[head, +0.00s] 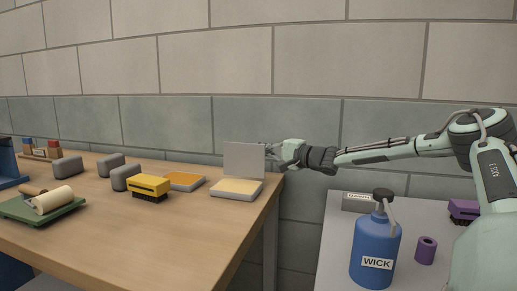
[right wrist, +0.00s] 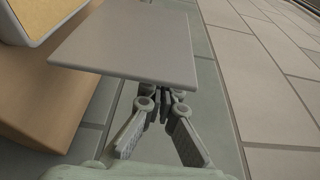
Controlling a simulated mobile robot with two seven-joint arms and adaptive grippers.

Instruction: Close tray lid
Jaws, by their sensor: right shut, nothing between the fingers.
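The tray (head: 237,194) is a shallow pale box with a yellowish inside, near the right end of the wooden table. Its grey lid (head: 244,160) stands open, about upright along the tray's back. My right gripper (head: 272,152) is at the lid's right edge, shut and empty. In the right wrist view the lid (right wrist: 135,42) is a flat grey panel just beyond the closed fingertips (right wrist: 166,97). Whether they touch it I cannot tell. Part of the tray (right wrist: 35,17) shows at the top left there. My left gripper is not in view.
An orange-topped flat tray (head: 184,181) and a yellow brush (head: 149,187) lie left of the tray. Several grey blocks (head: 68,167) stand farther left. A grey side table (head: 337,232) holds a blue WICK bottle (head: 375,247). A block wall (head: 170,125) is close behind.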

